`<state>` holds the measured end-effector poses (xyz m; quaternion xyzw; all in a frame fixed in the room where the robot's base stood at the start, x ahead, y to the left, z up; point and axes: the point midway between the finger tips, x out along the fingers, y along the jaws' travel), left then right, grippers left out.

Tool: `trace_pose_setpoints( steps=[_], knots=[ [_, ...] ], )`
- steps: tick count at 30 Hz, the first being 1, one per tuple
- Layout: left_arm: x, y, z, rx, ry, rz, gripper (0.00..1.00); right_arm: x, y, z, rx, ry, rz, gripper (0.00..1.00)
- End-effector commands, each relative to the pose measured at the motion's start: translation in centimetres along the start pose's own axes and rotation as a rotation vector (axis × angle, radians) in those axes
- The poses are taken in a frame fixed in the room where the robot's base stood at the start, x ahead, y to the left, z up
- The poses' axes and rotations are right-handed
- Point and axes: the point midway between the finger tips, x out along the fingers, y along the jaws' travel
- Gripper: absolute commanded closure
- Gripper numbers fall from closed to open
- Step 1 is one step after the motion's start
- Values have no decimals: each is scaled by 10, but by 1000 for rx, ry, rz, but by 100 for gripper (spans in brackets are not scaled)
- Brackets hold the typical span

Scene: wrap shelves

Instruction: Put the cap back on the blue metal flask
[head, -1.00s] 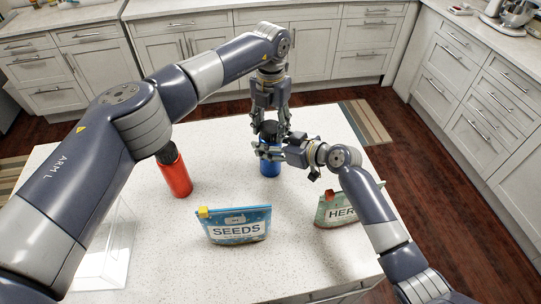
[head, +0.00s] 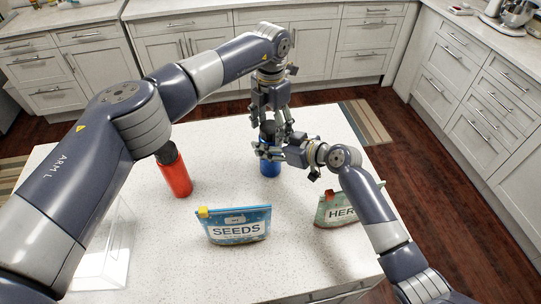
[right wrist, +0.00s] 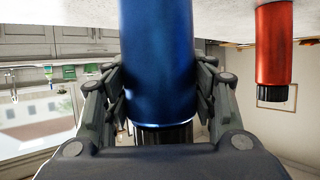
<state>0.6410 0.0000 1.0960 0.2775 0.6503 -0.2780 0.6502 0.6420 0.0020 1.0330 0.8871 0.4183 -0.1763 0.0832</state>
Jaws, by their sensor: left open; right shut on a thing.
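The blue metal flask (head: 270,168) stands upright on the table. My right gripper (head: 266,150) is shut around its upper body; the flask also fills the middle of the right wrist view (right wrist: 158,60), upside down. A dark, ribbed cap (right wrist: 165,135) shows at the flask's mouth in that view, past a bright metal rim, partly hidden by my gripper. In the head view the dark cap (head: 267,128) is at the flask's top. My left gripper (head: 279,122) is open, pointing down right at the cap. I cannot tell how tightly the cap sits.
A red flask with a black cap (head: 175,177) stands to the left. A blue SEEDS pouch (head: 236,226) and a green HER-labelled pouch (head: 337,209) stand nearer the front. A clear container (head: 103,259) is at the front left.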

Motion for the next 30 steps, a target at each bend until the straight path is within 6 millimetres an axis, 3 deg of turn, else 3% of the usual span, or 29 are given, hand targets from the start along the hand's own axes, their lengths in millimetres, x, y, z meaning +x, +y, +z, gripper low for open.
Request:
trace_pose_setpoints(
  steps=[5, 15, 25, 30],
  knots=[
    [-6, 0, 0, -1, -1, 1, 32, 0, -1, 2, 2, -4, -2, 100],
    [-45, 0, 0, -1, -1, 1, 32, 0, -1, 2, 2, -4, -2, 100],
    [-46, 0, 0, -14, 0, 1, 34, 0, -1, 2, 2, -4, -2, 100],
    [-56, 0, 1, -144, -2, 1, 34, 0, -1, 2, 2, -4, -2, 100]
  ],
)
